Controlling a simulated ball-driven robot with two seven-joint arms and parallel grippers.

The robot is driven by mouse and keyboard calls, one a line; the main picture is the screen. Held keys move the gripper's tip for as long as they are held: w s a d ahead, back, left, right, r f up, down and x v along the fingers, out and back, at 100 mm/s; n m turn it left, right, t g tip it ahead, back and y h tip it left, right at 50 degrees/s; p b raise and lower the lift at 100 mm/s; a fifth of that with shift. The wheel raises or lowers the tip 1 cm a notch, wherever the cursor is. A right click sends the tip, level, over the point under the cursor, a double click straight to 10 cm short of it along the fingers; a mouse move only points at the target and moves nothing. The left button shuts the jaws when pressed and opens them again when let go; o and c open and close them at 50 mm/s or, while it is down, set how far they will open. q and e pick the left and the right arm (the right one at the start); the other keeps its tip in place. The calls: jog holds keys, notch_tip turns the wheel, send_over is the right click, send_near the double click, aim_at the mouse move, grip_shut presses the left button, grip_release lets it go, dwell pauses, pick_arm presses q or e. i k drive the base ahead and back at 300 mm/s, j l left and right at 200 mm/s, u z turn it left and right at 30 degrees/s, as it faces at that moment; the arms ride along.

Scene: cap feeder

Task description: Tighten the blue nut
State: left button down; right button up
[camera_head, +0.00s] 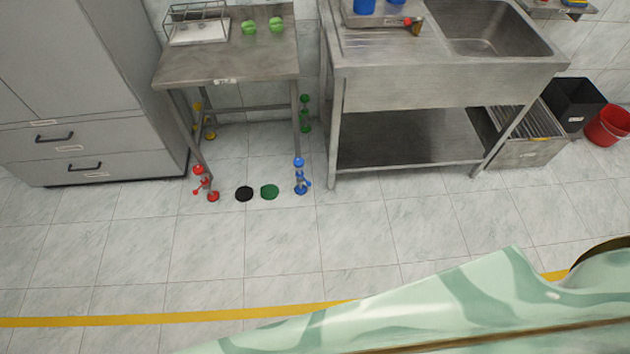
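The blue nut is part of a blue foot fitting (301,178) at the bottom of the small steel table's front right leg, next to the floor. It is small in the head view, and I cannot tell how tight the nut is. The small steel table (228,64) stands at the upper left. A red fitting (203,184) is on its front left leg, a yellow one (203,120) on the back left leg and a green one (305,113) on the back right leg. Neither of my grippers shows in the view.
A black disc (244,194) and a green disc (269,192) lie on the floor between the front legs. A steel sink unit (440,100) stands to the right, a grey cabinet (75,90) to the left. A green patterned surface (440,305) fills the lower right. Floor before the table is clear.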

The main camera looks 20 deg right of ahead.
aim_at(308, 184)
jog(key=i+z, duration=0.1)
jog(key=z, duration=0.25)
jog(key=i+z, duration=0.1)
jog(key=z, duration=0.2)
jog(key=i+z, duration=0.15)
jog(key=z, duration=0.2)
jog(key=i+j+z, duration=0.25)
jog(key=i+j, duration=0.35)
jog(key=i+j+z, duration=0.25)
jog(key=i+j, duration=0.35)
jog(key=j, duration=0.05)
